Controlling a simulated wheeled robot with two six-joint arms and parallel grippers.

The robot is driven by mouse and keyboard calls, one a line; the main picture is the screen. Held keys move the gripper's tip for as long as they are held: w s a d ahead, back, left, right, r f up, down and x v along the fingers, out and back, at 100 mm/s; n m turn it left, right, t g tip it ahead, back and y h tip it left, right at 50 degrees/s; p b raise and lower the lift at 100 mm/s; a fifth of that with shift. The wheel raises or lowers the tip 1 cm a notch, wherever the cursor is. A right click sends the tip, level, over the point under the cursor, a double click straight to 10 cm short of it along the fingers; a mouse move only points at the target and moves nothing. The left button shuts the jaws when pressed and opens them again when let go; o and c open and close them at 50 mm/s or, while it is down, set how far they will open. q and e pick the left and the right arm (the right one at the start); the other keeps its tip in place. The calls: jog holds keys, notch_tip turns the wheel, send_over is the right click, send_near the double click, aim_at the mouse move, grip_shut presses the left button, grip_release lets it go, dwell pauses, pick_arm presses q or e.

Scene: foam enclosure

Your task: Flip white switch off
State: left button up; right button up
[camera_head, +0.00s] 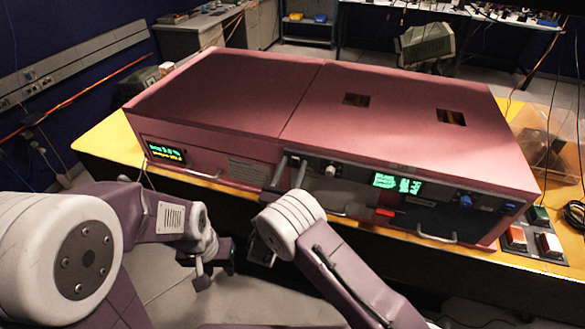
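A small white knob-like switch (331,170) sits on the dark front panel of the pink enclosure (420,115), left of the green text display. Its exact position, on or off, is too small to tell. My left gripper (208,272) hangs low in front of the table, well away from the panel. It is dark and partly hidden, so its opening cannot be told.
The panel also carries a green display (397,183), a red switch (384,212) and a blue knob (466,200). Metal handles stick out along its lower front.

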jog(key=b+v, duration=0.3)
jog(key=v, duration=0.6)
